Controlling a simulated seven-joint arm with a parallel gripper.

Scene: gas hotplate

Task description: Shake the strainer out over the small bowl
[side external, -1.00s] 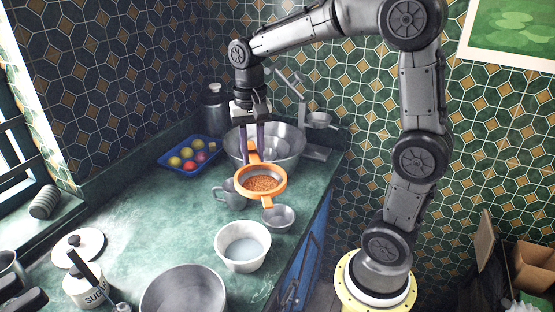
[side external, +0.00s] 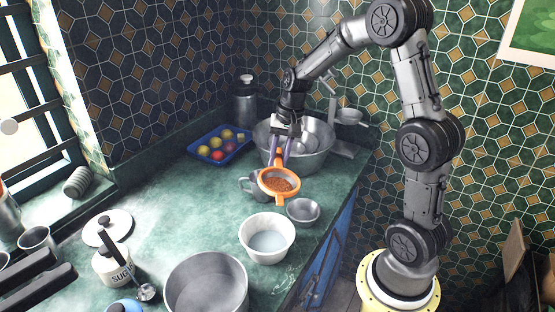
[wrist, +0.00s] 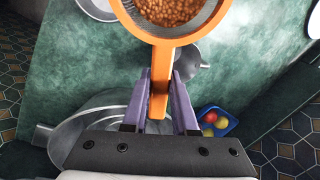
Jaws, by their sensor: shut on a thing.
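The orange strainer (side external: 262,186) holds brown grains (side external: 282,184), and in the wrist view the grains (wrist: 172,8) fill its mesh basket. My gripper (side external: 279,160) is shut on the strainer's orange handle (wrist: 160,85), which lies between the purple fingers. The strainer hangs above the counter, in front of the large metal bowl. A small metal bowl (side external: 303,211) sits on the counter just right of and below the strainer; what seems to be its rim (wrist: 98,8) shows at the top left of the wrist view. The strainer looks slightly tilted, and its underside is hidden.
A white bowl (side external: 267,258) with pale contents stands in front. A grey mug (side external: 250,187) is close left of the strainer. Behind are the large metal bowl (side external: 318,160) and a blue tray (side external: 203,153) of balls. A pot (side external: 207,285) stands at front. The counter's left middle is clear.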

